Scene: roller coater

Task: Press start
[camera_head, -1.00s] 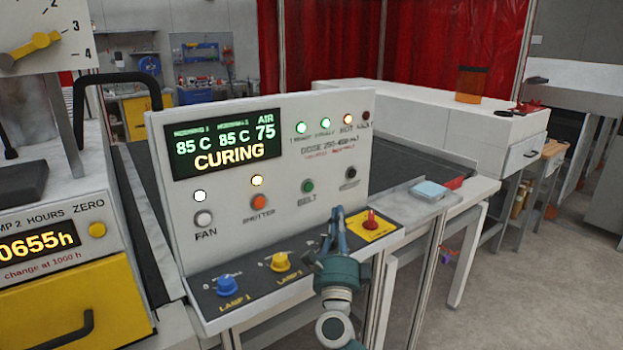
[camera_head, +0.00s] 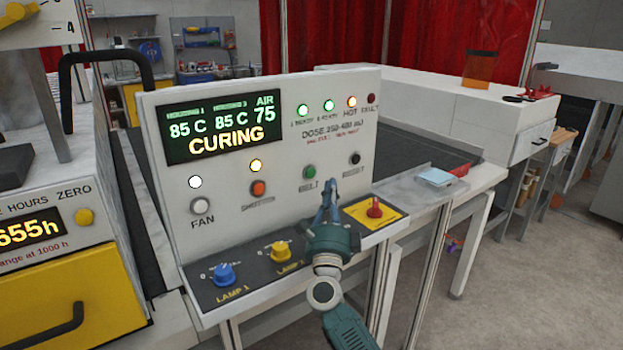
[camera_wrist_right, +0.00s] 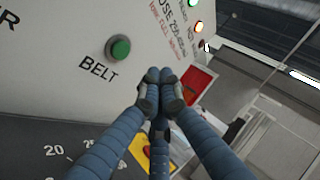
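The control panel (camera_head: 290,135) shows "CURING" in yellow on its dark display (camera_head: 222,126). The green button (camera_head: 309,172) is labelled BELT; it also shows in the right wrist view (camera_wrist_right: 119,48), left of the fingertips. I read no button labelled start. My right gripper (camera_head: 329,186) is in front of the panel, its tips just below and right of the green button. In the right wrist view its fingers (camera_wrist_right: 160,78) meet at the tips, shut and empty. They look apart from the button; the gap to the panel is hard to tell. My left gripper is not in view.
A white FAN button (camera_head: 197,206), an orange shutter button (camera_head: 258,188) and a black button (camera_head: 355,158) flank the green one. Blue (camera_head: 223,274) and yellow (camera_head: 281,252) lamp knobs and a red knob (camera_head: 375,208) stick up from the ledge below.

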